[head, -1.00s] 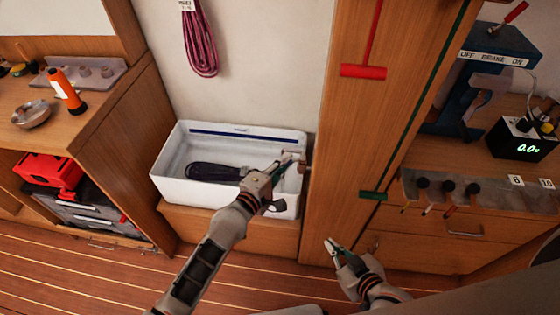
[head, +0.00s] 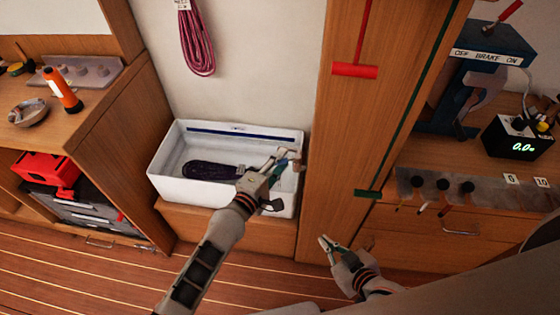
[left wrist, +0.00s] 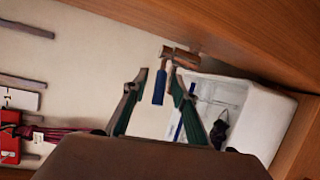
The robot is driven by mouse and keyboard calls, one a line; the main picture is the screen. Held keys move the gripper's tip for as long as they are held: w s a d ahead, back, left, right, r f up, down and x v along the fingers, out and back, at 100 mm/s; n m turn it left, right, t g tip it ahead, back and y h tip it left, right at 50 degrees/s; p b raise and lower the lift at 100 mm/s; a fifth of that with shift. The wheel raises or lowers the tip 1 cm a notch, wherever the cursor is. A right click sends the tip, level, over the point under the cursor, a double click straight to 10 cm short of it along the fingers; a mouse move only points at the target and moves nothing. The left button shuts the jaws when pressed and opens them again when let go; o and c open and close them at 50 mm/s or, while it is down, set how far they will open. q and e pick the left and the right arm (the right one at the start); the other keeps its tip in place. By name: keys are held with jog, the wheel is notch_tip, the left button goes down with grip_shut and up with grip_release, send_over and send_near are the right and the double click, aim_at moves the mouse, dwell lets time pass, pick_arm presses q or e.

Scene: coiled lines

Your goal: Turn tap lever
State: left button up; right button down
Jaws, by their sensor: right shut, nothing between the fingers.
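The tap is a copper-coloured fitting (left wrist: 180,57) with a blue lever (left wrist: 160,86) hanging from it in the left wrist view. In the head view the tap (head: 296,164) is at the right end of the white basin, partly hidden by my gripper. My left gripper (head: 277,163) is open over the basin's right end. In the left wrist view its two green-lined fingers (left wrist: 153,98) stand apart, with the blue lever seen between their tips; contact cannot be told. My right gripper (head: 327,243) is shut and empty, low in front of the wooden panel.
The white basin (head: 170,185) holds a dark coiled line (head: 210,170). A purple coil (head: 196,45) hangs above. The floor in front is clear.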

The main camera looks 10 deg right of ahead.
pick_arm(q)
jog(key=v, duration=1.2)
pick_arm(e)
jog(key=shift+r, duration=0.1)
pick_arm(q)
jog(key=shift+s, duration=0.1)
